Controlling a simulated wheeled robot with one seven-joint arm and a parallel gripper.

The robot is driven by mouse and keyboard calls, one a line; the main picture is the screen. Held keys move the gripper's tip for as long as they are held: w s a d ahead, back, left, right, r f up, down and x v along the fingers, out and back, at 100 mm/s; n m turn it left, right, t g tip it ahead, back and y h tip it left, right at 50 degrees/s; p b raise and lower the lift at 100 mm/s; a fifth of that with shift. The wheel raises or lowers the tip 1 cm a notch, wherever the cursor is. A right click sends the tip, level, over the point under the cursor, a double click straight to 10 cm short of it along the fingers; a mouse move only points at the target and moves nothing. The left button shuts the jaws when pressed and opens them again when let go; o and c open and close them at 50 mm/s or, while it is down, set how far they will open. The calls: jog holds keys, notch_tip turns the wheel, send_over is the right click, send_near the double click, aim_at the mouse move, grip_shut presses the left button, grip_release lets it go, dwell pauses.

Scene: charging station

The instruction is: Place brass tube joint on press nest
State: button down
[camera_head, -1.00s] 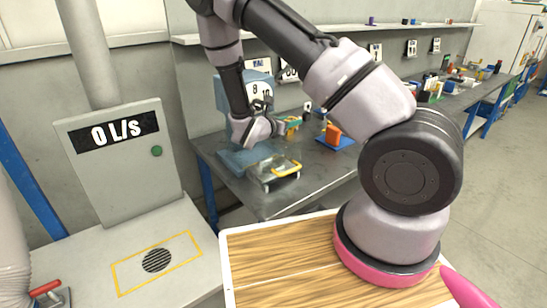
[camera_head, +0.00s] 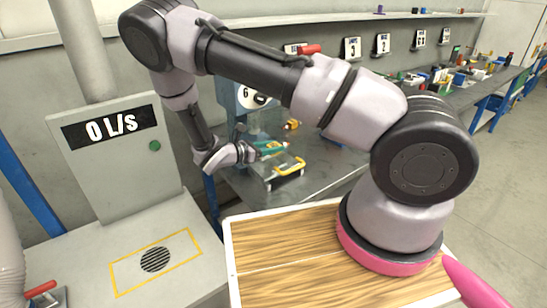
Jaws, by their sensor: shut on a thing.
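My gripper (camera_head: 274,147), with teal fingers, is over the near left end of the grey workbench, above a small fixture with a yellow handle. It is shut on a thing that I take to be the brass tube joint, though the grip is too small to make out. A small brass-coloured piece (camera_head: 291,125) shows just beyond the fingers; I cannot tell whether it touches them. The blue press (camera_head: 235,97) stands behind my gripper at the bench's left end. Its nest is not clearly visible, partly behind my arm.
The fixture with a yellow handle (camera_head: 289,168) sits on the workbench (camera_head: 318,178) below my gripper. A grey cabinet with a "0 L/s" display (camera_head: 110,128) stands at left. A wood-topped tray (camera_head: 285,245) is in front. Several small parts lie farther along the bench.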

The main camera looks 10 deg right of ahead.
jog(key=shift+f, duration=1.95)
jog(key=shift+f, duration=0.1)
jog(key=shift+c, duration=2.2)
grip_release()
jog(key=v, duration=1.2)
